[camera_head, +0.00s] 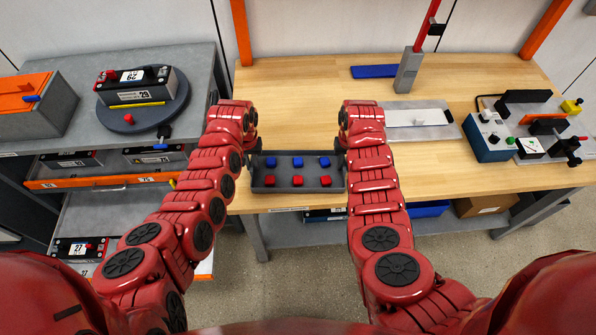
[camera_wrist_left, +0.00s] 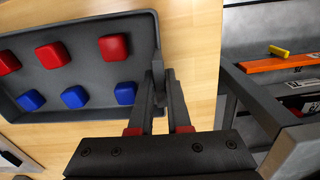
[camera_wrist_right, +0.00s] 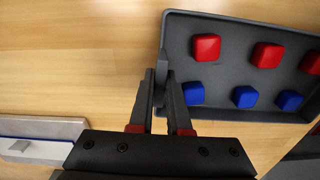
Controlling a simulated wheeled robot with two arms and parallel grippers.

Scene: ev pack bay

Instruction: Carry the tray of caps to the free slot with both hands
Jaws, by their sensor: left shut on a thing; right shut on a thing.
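The dark grey tray of caps (camera_head: 298,187) is at the front edge of the wooden workbench, between my two arms. It holds a row of blue caps (camera_head: 298,162) and a row of red caps (camera_head: 298,181). My left gripper (camera_head: 255,150) is shut on the tray's left end; the left wrist view shows its fingers (camera_wrist_left: 158,90) around a tab there. My right gripper (camera_head: 341,148) is shut on the opposite end, its fingers (camera_wrist_right: 161,90) around a similar tab in the right wrist view. I cannot tell whether the tray touches the bench. I cannot pick out the free slot.
A pale plate in a grey frame (camera_head: 440,132) lies right of my right gripper. A red-handled post (camera_head: 409,70) and a blue strip (camera_head: 374,71) stand farther back. A test fixture (camera_head: 490,140) is at right. A battery on a turntable (camera_head: 140,115) is at left. The bench's middle is clear.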

